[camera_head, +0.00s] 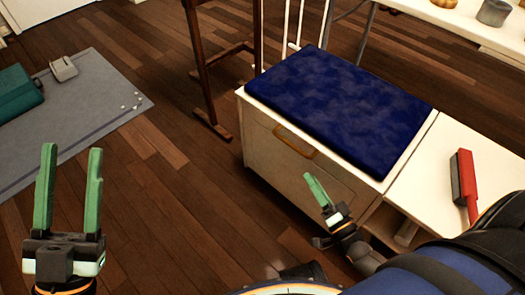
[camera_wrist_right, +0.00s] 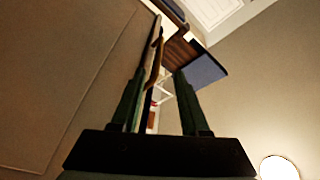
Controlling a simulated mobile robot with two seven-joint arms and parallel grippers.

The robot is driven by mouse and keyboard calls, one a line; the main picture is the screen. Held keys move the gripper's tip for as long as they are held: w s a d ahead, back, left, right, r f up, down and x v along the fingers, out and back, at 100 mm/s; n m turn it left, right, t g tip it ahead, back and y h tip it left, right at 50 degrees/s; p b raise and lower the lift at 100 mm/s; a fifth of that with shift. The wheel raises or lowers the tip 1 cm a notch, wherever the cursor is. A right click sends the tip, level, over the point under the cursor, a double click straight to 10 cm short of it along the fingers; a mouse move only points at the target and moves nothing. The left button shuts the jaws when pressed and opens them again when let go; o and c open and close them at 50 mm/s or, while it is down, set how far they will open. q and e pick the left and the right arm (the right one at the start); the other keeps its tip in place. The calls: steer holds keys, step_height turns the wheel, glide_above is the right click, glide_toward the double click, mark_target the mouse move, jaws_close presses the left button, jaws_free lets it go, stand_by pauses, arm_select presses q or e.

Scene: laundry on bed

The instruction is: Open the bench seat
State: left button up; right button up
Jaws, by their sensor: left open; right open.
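The bench is a white box with a dark blue cushion (camera_head: 340,105) on its seat (camera_head: 408,150). A wooden handle (camera_head: 296,141) sits near the top of its front panel (camera_head: 268,150). The seat lies flat, closed. My right gripper (camera_head: 316,188) is open just in front of the panel, below and right of the handle; one finger is mostly hidden. In the right wrist view its fingers (camera_wrist_right: 160,75) are apart, with a brown strip (camera_wrist_right: 156,55), seemingly the handle, beyond the left fingertip. My left gripper (camera_head: 71,152) is open and empty over the floor, far from the bench.
A white surface (camera_head: 445,165) with a red brush (camera_head: 465,183) adjoins the bench on the right. A wooden stand (camera_head: 203,75) is behind left. A grey mat (camera_head: 75,125) with a teal case (camera_head: 18,90) lies left. The floor between is clear.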

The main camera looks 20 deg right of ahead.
mark_target(292, 145)
arm_select(q)
steer(key=f+m+b, duration=0.1)
steer(key=s+f+h+b, duration=0.1)
steer(key=b, duration=0.1)
steer(key=shift+s+a+m+h, duration=0.2)
steer(key=shift+s+m+h, duration=0.1)
steer(key=shift+m, duration=0.1)
arm_select(e)
steer(key=shift+m+t, duration=0.4)
steer(key=x, duration=1.2)
steer(key=shift+w+d+f, duration=0.25)
steer(key=shift+w+f, duration=0.05)
steer(key=shift+w, duration=0.15)
jaws_close()
